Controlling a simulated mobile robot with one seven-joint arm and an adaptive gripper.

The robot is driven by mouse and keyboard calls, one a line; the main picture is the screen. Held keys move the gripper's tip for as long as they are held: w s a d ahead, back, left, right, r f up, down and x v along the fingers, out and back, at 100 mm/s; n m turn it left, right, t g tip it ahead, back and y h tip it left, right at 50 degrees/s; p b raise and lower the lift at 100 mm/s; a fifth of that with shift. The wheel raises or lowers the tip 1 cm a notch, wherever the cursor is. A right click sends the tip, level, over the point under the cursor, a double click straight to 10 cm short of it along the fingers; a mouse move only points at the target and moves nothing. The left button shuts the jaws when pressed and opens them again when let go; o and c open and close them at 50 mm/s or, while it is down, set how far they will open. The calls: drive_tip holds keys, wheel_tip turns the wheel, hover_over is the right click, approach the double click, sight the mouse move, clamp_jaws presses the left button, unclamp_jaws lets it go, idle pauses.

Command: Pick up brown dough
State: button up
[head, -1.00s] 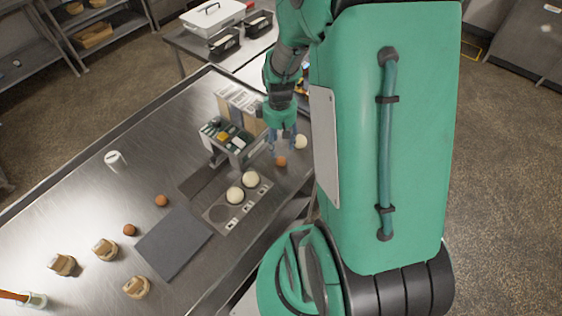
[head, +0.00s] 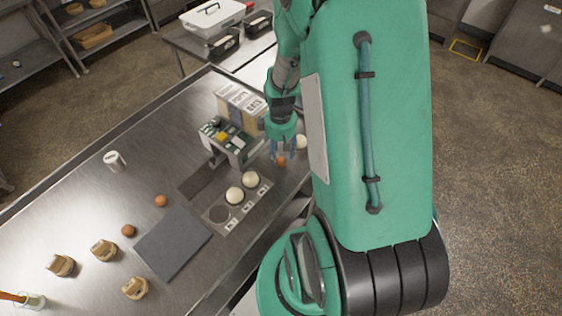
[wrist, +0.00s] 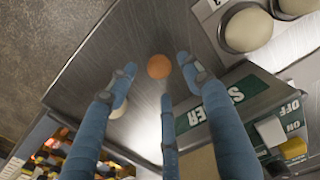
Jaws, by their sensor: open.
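A brown dough ball (head: 281,160) lies on the steel table, right of the box with buttons; it shows as an orange-brown ball (wrist: 159,67) in the wrist view. My gripper (head: 283,152) points down just above it. In the wrist view its blue fingers (wrist: 157,80) are open and spread around the ball, with nothing held; I cannot tell whether any finger touches it. Two more brown dough balls (head: 161,200) (head: 128,231) lie on the table further left, near the grey mat.
A white dough ball (head: 301,142) lies close to my gripper. The switch box (head: 229,143) stands close on the left. A grey mat (head: 172,243), wooden stamps (head: 104,250) and a white cup (head: 114,161) are further left.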

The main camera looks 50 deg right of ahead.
sight(281, 159)
drive_tip(key=shift+f, duration=1.65)
drive_tip(key=c, duration=1.1)
